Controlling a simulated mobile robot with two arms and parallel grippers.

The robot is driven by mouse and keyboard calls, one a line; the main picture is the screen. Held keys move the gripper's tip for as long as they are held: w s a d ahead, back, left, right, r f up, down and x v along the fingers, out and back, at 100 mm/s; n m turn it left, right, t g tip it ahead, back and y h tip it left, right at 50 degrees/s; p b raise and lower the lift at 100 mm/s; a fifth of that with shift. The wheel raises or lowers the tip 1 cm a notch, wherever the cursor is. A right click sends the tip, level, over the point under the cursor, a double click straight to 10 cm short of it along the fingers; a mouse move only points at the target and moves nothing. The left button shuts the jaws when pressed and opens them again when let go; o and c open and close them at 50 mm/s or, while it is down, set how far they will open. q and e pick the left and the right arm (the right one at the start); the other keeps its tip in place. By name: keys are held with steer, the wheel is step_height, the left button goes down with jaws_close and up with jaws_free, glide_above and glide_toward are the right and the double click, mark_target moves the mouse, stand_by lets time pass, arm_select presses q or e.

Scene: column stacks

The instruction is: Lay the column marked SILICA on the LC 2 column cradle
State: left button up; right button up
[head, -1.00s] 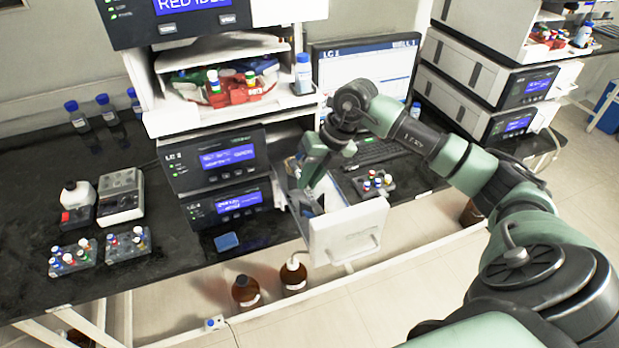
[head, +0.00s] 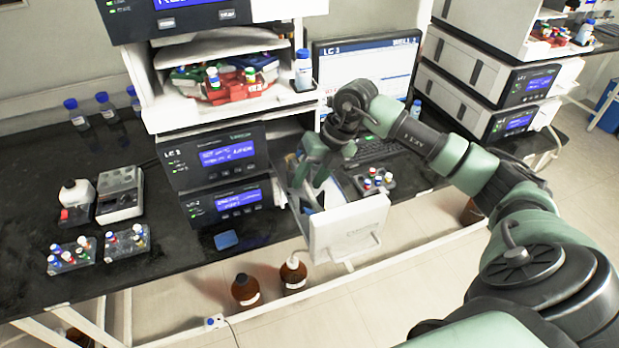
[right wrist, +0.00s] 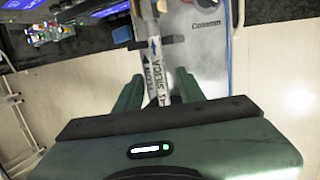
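The SILICA column (right wrist: 156,72) is a pale tube with black lettering and arrows. In the right wrist view it lies lengthwise between the two green fingers of my right gripper (right wrist: 157,92), over the open white drawer. The fingers stand apart on either side of it, with a gap visible on the right. In the head view my right gripper (head: 313,172) reaches down into the drawer (head: 345,228), and the column cannot be made out there. The LC 2 cradle cannot be made out. My left gripper is not in view.
The drawer projects past the bench's front edge, beside the instrument stack (head: 215,160). A vial rack (head: 373,183) and keyboard stand to its right. More vial racks (head: 70,256) are on the left bench. Brown bottles (head: 293,272) stand on the floor below.

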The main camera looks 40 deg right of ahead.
steer(key=b+v, duration=0.2)
steer(key=v, duration=0.6)
steer(key=shift+f, duration=0.1)
